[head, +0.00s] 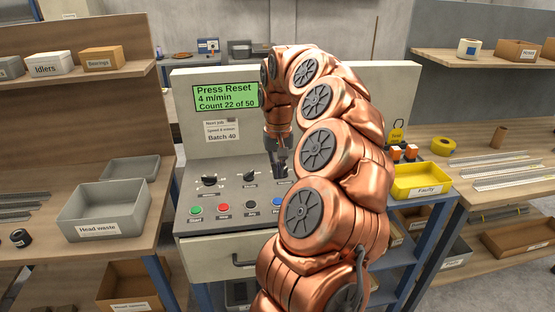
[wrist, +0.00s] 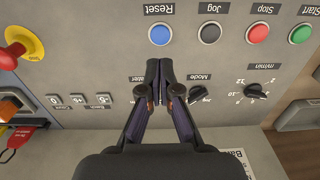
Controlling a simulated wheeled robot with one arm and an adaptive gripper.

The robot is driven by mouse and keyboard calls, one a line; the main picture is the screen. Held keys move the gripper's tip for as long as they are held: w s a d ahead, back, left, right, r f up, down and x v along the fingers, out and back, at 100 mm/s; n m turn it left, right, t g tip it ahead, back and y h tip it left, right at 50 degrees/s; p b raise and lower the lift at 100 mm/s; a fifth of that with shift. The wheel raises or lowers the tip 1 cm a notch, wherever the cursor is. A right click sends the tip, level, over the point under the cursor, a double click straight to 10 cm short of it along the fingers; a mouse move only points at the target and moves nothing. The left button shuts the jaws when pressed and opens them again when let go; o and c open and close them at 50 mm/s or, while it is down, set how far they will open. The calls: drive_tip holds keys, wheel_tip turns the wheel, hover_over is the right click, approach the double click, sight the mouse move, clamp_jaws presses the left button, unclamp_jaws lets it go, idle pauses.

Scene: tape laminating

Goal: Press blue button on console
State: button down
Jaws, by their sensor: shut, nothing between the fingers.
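The grey console panel (head: 228,200) stands in the middle of the head view. Its blue button (head: 277,202), labelled Reset in the wrist view, sits at the right end of a row with green, red and black buttons. In the wrist view the blue button (wrist: 160,33) is just beyond my fingertips, which are apart from it in the picture. My gripper (wrist: 159,68) is shut and empty, pointing down at the panel beside the Mode knob (wrist: 198,94). In the head view my gripper (head: 279,172) is over the panel's back part, partly hidden by my arm.
A green display (head: 226,97) reads "Press Reset". The black Jog (wrist: 209,33), red Stop (wrist: 259,32) and green Start (wrist: 300,33) buttons are close by. A red mushroom knob on a yellow base (wrist: 33,43) sits on the panel's other side. A speed knob (wrist: 257,91) stands up.

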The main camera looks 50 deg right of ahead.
sight(278, 202)
drive_tip(key=shift+f+p, duration=1.05)
drive_tip(key=shift+f, duration=3.3)
drive_tip(key=shift+f+b, duration=0.8)
drive_tip(key=shift+b, duration=0.3)
drive_tip(key=shift+s+a+f, duration=0.15)
drive_tip(key=shift+f, duration=0.05)
drive_tip(key=shift+f+b, duration=0.15)
drive_tip(key=shift+b, duration=0.15)
drive_tip(key=shift+r, duration=0.45)
wheel_tip(278, 202, up, 14)
drive_tip(key=b, duration=0.1)
drive_tip(key=shift+w+r, duration=0.2)
